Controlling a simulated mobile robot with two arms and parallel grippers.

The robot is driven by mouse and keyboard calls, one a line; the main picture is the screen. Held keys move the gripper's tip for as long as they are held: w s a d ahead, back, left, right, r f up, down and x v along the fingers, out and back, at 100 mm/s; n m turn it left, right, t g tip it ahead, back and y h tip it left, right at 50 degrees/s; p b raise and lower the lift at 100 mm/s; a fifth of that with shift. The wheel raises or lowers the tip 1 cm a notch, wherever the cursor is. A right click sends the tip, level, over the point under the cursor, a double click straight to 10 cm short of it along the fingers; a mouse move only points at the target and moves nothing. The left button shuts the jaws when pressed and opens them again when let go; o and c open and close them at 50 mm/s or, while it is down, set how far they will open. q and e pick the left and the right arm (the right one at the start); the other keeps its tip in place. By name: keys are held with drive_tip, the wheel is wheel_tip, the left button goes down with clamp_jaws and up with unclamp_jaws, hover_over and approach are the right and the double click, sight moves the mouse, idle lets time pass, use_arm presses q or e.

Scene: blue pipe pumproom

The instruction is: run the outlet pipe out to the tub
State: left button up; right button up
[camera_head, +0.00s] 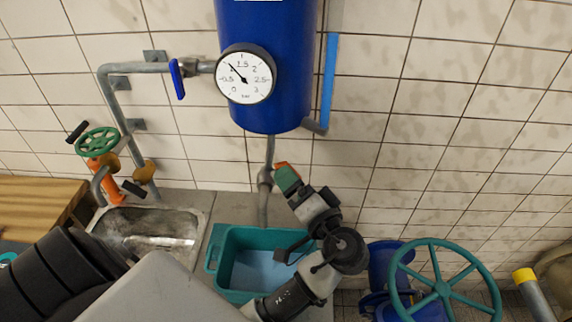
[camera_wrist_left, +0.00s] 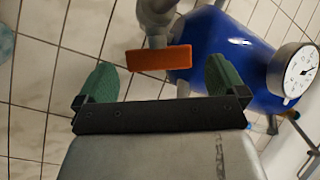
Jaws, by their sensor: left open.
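The grey outlet pipe (camera_head: 263,205) drops from the blue tank's underside, through a grey valve body (camera_head: 265,179), to the teal tub (camera_head: 217,240). A flat orange handle (camera_head: 281,165) is at the valve. In the left wrist view the orange handle (camera_wrist_left: 158,58) lies crosswise between the green fingers, with space on each side. My left gripper (camera_head: 288,180) is open at the handle; its fingers (camera_wrist_left: 160,72) straddle it without visible contact. The gripper partly hides the handle in the head view. My right gripper is not in view.
The blue tank (camera_head: 262,110) carries a pressure gauge (camera_head: 245,75). A blue lever (camera_head: 178,78) is on the pipe at left. A sink (camera_head: 195,215) with a green handwheel (camera_head: 97,141) stands left of the tub. A large teal handwheel (camera_head: 443,290) is at right.

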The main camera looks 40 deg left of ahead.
use_arm(q)
drive_tip(key=p+x, duration=0.1)
drive_tip(key=x, duration=0.2)
drive_tip(key=shift+w+a, duration=0.25)
drive_tip(key=shift+w, duration=0.1)
drive_tip(key=shift+w+a, duration=0.1)
drive_tip(key=shift+a, duration=0.25)
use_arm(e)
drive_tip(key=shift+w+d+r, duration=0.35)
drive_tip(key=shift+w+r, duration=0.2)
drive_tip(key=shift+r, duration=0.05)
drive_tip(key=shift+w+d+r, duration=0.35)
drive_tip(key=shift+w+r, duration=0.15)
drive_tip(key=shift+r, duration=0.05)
use_arm(q)
drive_tip(key=shift+c, duration=0.2)
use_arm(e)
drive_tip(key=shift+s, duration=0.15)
